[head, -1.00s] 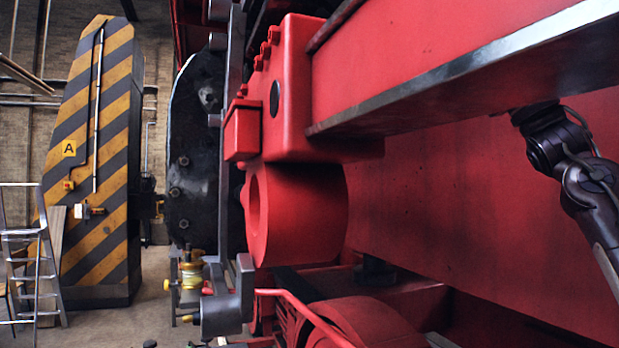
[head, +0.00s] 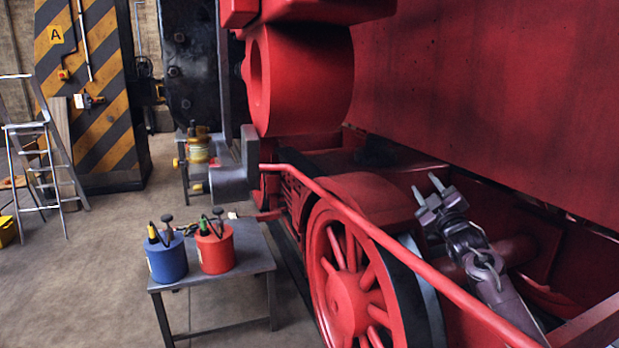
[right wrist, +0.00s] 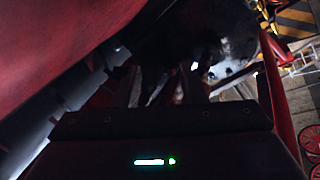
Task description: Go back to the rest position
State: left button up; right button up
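My right gripper (head: 426,183) is in the right half of the head view, in front of the red side wall of the locomotive (head: 500,90) and above its running gear. Its two fingers point up and left, with a gap between them. Nothing shows between them. In the right wrist view the fingers (right wrist: 162,88) are dark and hard to make out. My left gripper is in neither view.
A red rail (head: 400,255) and a spoked wheel (head: 350,300) lie close to my right arm. A blue canister (head: 167,260) and a red canister (head: 215,250) stand on a small grey table (head: 255,257). A stepladder (head: 45,165) stands left on open floor.

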jog(key=s+f+m+g+h, duration=0.1)
jog(key=s+f+m+g, duration=0.1)
jog(key=f, duration=1.1)
jog(key=s+f+m+g+h, duration=0.1)
jog(key=s+f+g, duration=0.1)
jog(key=f, duration=1.2)
jog(key=s+a+f+m+g, duration=0.1)
jog(key=s+f+g, duration=0.1)
jog(key=s+f, duration=0.5)
jog(key=s+f+m+g+h, duration=0.1)
jog(key=s+f+g, duration=0.15)
jog(key=f, duration=0.75)
jog(key=s+a+f+m+g, duration=0.1)
jog(key=s+f, duration=0.5)
jog(key=f, duration=0.3)
jog(key=s+a+f+m+g+h, duration=0.1)
jog(key=s+f+g, duration=0.2)
jog(key=s+f, duration=0.75)
jog(key=s+a+f+m+g, duration=0.1)
jog(key=s+f+g, duration=0.2)
jog(key=s+f, duration=0.8)
jog(key=s+a+f+g, duration=0.1)
jog(key=s+f+g, duration=0.1)
jog(key=s, duration=1.4)
jog(key=s+a+f+m+g, duration=0.1)
jog(key=s+f+g, duration=0.2)
jog(key=s, duration=1.3)
jog(key=shift+s+a+m, duration=0.25)
jog(key=shift+m, duration=0.05)
